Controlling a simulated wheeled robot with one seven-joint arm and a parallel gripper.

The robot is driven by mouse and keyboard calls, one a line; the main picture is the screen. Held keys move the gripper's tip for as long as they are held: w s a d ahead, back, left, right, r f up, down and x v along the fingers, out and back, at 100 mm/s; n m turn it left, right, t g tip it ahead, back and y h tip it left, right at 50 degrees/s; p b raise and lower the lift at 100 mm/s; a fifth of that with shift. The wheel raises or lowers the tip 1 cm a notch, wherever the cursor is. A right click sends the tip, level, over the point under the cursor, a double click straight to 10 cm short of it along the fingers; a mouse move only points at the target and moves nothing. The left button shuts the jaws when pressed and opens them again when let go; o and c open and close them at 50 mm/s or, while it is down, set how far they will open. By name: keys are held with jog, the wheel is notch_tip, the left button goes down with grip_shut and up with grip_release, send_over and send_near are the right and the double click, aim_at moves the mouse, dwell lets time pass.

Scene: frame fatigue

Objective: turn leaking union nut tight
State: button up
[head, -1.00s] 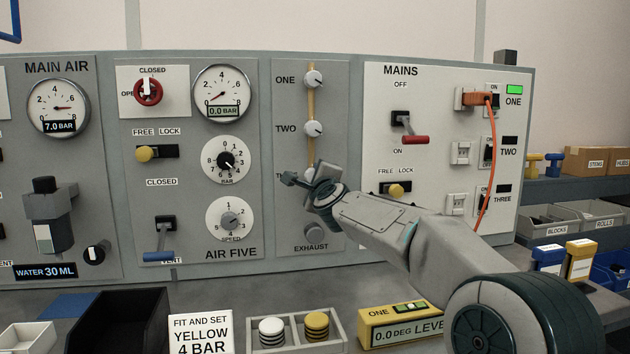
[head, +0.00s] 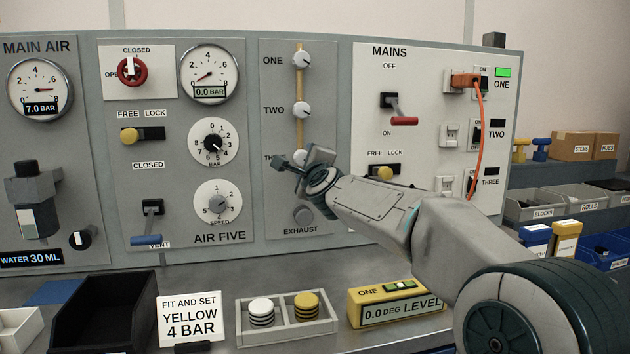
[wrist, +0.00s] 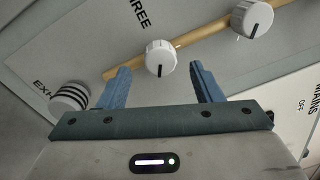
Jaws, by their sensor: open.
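Three white round union nuts sit along a vertical brass pipe (head: 299,85) on a grey panel: nut ONE (head: 301,60), nut TWO (head: 302,110) and nut THREE (head: 300,155). My gripper (head: 289,164) is open in front of nut THREE and partly hides it and its label. In the wrist view, nut THREE (wrist: 160,58) shows between and beyond the two blue fingers (wrist: 161,78), with nothing gripped. Nut TWO (wrist: 252,18) is up to the right, its dark mark turned differently. I cannot tell which nut leaks.
The striped exhaust silencer (wrist: 69,96) sits close to the left finger; the head view shows it below my gripper (head: 303,214). The MAINS panel with a red-handled lever (head: 404,120) and an orange cable (head: 480,120) is to the right. A parts tray (head: 287,333) stands on the bench below.

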jog(key=b+v, duration=0.5)
jog(key=v, duration=0.5)
jog(key=shift+b, duration=0.35)
jog(key=shift+s, duration=0.15)
